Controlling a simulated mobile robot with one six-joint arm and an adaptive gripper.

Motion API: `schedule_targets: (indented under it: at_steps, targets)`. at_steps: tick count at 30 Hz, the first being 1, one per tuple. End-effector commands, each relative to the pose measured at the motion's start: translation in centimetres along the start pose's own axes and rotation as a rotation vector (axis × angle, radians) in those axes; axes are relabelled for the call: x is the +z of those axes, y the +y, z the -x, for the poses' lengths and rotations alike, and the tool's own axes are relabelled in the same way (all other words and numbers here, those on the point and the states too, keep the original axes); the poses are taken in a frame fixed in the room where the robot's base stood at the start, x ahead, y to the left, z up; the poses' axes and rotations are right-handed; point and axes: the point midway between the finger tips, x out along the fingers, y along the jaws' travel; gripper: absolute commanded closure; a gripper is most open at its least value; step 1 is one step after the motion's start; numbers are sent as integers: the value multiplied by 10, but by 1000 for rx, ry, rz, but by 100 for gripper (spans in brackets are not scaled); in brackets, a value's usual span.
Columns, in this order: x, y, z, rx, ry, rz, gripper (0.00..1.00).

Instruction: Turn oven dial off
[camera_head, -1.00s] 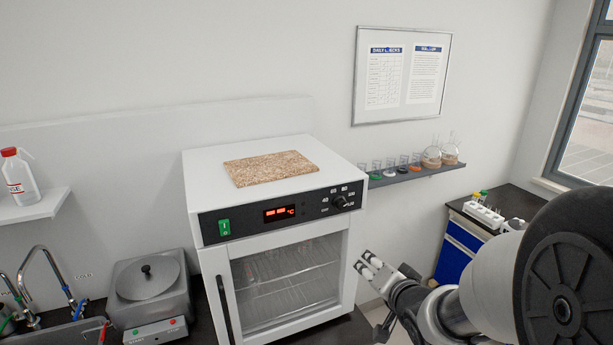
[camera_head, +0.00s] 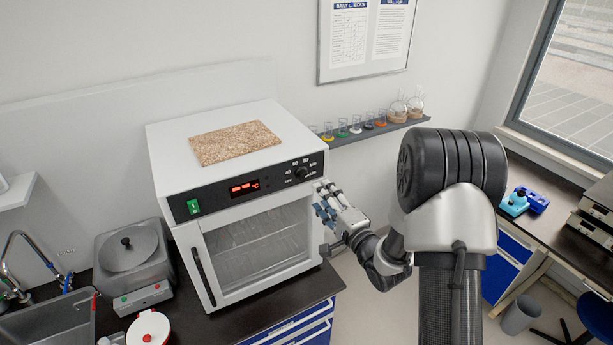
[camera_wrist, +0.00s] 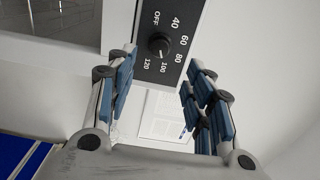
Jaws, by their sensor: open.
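The white oven (camera_head: 168,160) stands on the dark counter. Its black dial (camera_head: 301,173) is at the right end of the dark front panel, beside the red digital display (camera_head: 244,188). In the wrist view the round dial (camera_wrist: 158,44) is ringed by the marks OFF, 40, 60, 80, 100 and 120. My gripper (camera_head: 323,200) is open and empty, just right of and below the dial. In the wrist view its blue-padded fingers (camera_wrist: 160,70) are spread to either side of the panel, apart from the dial.
A brown board (camera_head: 235,143) lies on the oven. A grey heating device (camera_head: 130,255) and a sink (camera_head: 45,325) are to the left. A wall shelf (camera_head: 375,133) with several small vessels runs behind my gripper. The oven door (camera_head: 258,245) is shut.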

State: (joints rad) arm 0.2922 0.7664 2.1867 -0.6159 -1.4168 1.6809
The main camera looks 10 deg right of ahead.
Motion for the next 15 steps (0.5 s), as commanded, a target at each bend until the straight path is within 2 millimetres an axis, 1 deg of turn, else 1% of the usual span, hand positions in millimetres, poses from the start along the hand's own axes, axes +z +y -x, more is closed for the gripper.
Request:
schedule_targets:
  at_steps: [1, 3, 9, 12, 15]
  targets:
    - [1, -2, -12, -1, -3, 1, 52]
    - [1, -2, -28, -1, -2, 1, 52]
    - [1, -2, -68, -1, -2, 1, 52]
    - [0, -1, -82, 0, 0, 0, 52]
    - [0, -1, -92, -1, 0, 1, 52]
